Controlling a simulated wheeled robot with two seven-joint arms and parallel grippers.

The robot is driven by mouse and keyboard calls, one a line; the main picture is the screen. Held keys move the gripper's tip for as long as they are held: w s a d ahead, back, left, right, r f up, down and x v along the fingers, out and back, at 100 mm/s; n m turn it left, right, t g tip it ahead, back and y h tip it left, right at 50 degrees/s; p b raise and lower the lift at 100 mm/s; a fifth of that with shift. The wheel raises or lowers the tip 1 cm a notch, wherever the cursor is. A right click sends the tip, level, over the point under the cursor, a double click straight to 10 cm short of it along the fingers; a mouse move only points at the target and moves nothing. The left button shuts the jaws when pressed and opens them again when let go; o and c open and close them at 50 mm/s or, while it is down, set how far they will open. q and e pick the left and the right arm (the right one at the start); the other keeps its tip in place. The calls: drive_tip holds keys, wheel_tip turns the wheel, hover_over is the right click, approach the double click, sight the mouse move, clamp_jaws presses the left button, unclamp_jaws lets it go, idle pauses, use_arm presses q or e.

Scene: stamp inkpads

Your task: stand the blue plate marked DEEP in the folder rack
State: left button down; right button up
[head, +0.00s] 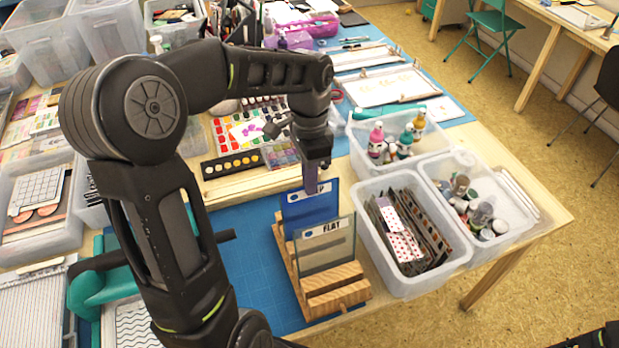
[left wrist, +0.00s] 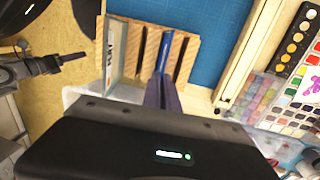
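The blue plate (head: 306,208) stands upright at the rear of the wooden folder rack (head: 337,290). It has a pale label strip along its top that I cannot read. Its lower edge is hidden in the head view. In the left wrist view, the blue plate (left wrist: 166,50) shows edge-on, in line with a rack slot. My left gripper (head: 311,182) is shut on its top edge. A clear plate marked FLAT (head: 327,243) stands in the rack in front, apart from it. A dark part with a greyish tip (left wrist: 72,58), probably my right gripper, shows small at the left of the wrist view.
Clear bins of patterned papers (head: 373,235) and small bottles (head: 437,185) stand close to the rack's right. A paint palette (head: 232,164) lies behind it. The blue cutting mat (head: 245,260) is bare to the rack's left.

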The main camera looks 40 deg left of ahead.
use_arm(q)
drive_tip(key=c, duration=1.6)
unclamp_jaws()
drive_tip(key=shift+r, duration=0.1)
drive_tip(key=r+p, duration=0.4)
drive_tip(key=shift+w+a+r, duration=0.15)
drive_tip(key=shift+a+r, duration=0.1)
drive_tip(key=shift+r, duration=0.15)
